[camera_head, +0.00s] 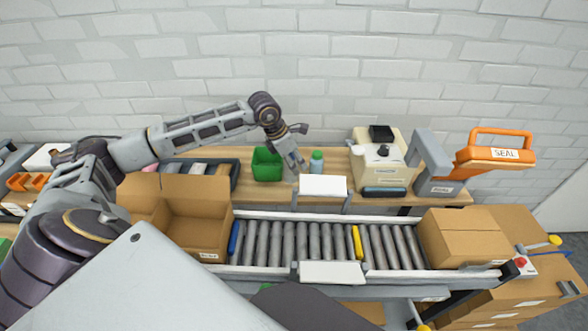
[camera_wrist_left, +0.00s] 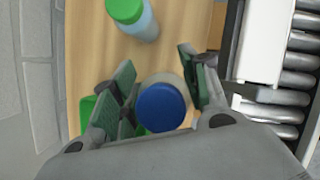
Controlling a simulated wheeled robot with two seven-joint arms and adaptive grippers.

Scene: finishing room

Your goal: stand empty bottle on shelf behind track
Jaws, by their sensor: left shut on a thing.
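My left gripper (camera_head: 296,165) reaches over the roller track to the wooden shelf (camera_head: 339,180) behind it. In the left wrist view its green-padded fingers (camera_wrist_left: 158,88) are shut on a bottle with a blue cap (camera_wrist_left: 162,107). The cap faces the camera and hides most of the bottle. I cannot tell whether its base touches the shelf (camera_wrist_left: 92,45). A second bottle, with a green cap (camera_head: 316,161), stands on the shelf just right of the gripper; it also shows in the left wrist view (camera_wrist_left: 135,17). My right gripper is not in view.
A green bin (camera_head: 267,165) stands left of the gripper, and a cream machine (camera_head: 380,163) stands to the right. The roller track (camera_head: 300,244) carries an open carton (camera_head: 197,237) and a closed one (camera_head: 464,238). A white panel (camera_head: 323,185) rises at the track's back edge.

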